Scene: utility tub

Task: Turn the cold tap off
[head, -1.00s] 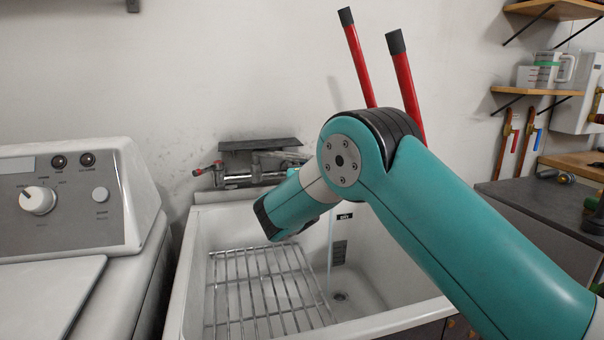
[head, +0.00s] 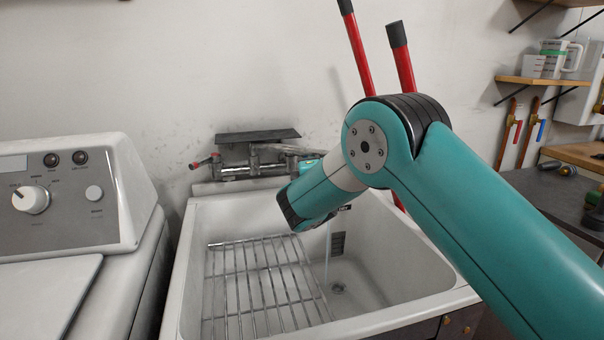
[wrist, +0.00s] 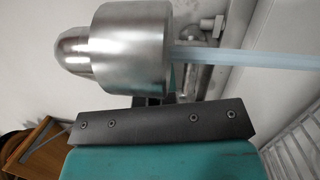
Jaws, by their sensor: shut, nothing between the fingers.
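The wall tap (head: 240,170) is above the back edge of the white tub (head: 190,235), with a red lever (head: 205,162) at its left end. The cold handle cannot be made out; my arm covers the tap's right part. A water stream (head: 328,250) falls into the tub. In the wrist view, a shiny metal spout end (wrist: 120,48) is close to the camera, with pale blue water (wrist: 265,60) running from it. My gripper (wrist: 155,99) is shut and empty, mostly hidden behind this metal part. I cannot tell whether it touches the tap.
A wire rack (head: 260,285) lies in the left of the tub. A washing machine (head: 70,200) stands to the left. Two red handles with black ends (head: 402,60) rise behind my arm. A dark counter (head: 550,195) is at the right.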

